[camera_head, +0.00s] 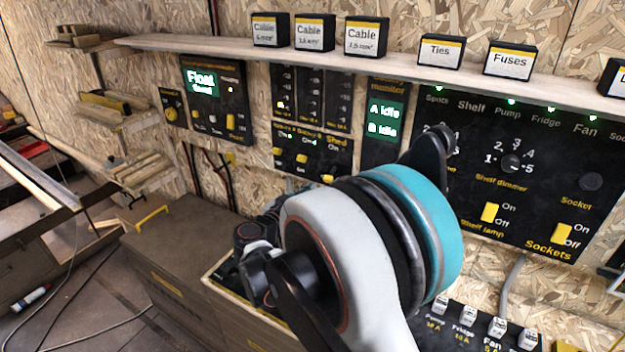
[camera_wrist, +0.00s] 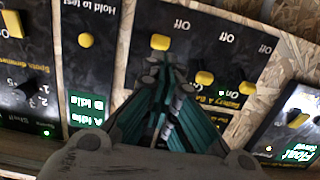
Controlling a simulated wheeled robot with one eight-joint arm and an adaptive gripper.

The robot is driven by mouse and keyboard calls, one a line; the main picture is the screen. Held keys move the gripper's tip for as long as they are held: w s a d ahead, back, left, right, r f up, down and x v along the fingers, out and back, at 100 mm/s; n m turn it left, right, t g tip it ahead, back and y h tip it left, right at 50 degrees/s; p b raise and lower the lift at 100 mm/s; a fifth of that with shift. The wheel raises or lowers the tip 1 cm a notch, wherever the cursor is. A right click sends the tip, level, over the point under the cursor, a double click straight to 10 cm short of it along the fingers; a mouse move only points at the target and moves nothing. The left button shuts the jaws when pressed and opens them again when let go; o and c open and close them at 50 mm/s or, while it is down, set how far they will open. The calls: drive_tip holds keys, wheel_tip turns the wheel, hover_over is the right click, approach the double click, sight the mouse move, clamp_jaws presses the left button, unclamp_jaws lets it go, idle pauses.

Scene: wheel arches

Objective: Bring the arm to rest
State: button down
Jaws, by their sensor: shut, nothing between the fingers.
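My arm (camera_head: 345,250), white, black and teal, fills the lower middle of the head view and hides part of the panels. My gripper (camera_wrist: 165,68) shows in the wrist view with its teal-and-dark fingers together, nothing between them. Its fingertips appear in front of the black battery switch panel (camera_wrist: 225,50), close to a yellow switch (camera_wrist: 160,42). I cannot tell whether they touch the panel. In the head view I cannot make out the gripper's fingers.
A wooden shelf (camera_head: 400,66) with several labelled boxes runs above the panels. The monitor panel (camera_head: 384,122) reads "A idle, B idle". The shelf and socket panel (camera_head: 570,170) is at the right. A brown cabinet (camera_head: 165,255) stands at lower left; the floor further left is partly open.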

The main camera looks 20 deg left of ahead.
drive_tip(key=shift+s+f, duration=0.2)
drive_tip(key=shift+s, duration=0.05)
idle(0.3)
